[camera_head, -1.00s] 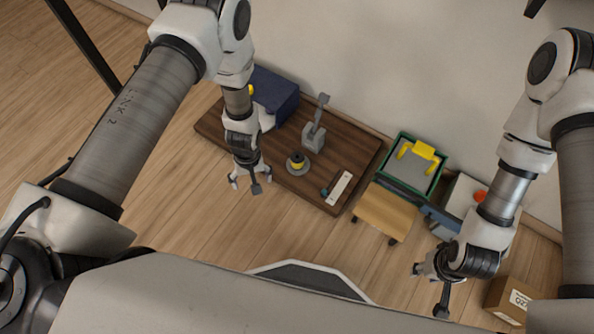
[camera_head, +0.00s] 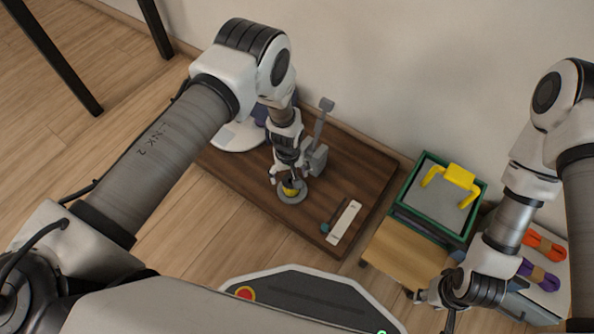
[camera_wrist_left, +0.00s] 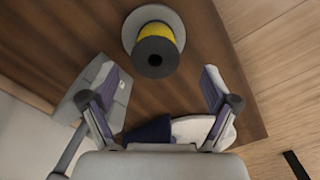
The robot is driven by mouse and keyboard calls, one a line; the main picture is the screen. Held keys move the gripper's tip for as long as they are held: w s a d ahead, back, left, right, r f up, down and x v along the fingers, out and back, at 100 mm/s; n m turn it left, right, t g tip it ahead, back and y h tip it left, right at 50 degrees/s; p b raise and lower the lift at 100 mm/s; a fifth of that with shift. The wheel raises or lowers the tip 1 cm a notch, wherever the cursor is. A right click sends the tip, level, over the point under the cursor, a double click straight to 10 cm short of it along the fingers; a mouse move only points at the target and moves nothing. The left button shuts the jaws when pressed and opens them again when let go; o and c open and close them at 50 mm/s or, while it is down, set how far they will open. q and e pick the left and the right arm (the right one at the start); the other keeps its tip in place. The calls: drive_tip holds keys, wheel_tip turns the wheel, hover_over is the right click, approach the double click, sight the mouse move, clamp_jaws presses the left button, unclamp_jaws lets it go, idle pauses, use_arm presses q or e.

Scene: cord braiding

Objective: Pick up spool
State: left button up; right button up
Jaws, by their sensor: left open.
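The spool (camera_head: 291,188) has a yellow winding and a dark top, and stands upright on a round grey base on the brown board. My left gripper (camera_head: 290,174) is open, just above the spool in the head view, and partly hides it. In the left wrist view the spool (camera_wrist_left: 156,48) sits ahead of the two spread fingers, nearer the picture's top, with nothing between the pads. My right gripper (camera_head: 436,306) hangs far to the right, away from the board, its fingers spread and empty.
A grey stand with an upright lever (camera_head: 318,150) is close beside my left gripper. A white strip (camera_head: 344,222) lies at the board's right end.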

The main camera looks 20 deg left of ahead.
sight(291, 185)
use_arm(q)
drive_tip(key=f+b, duration=0.2)
drive_tip(key=f, duration=0.2)
drive_tip(key=f+b, duration=0.3)
drive_tip(key=shift+w+d+f, duration=0.2)
drive_tip(key=shift+f, duration=0.2)
drive_tip(key=shift+r, duration=0.15)
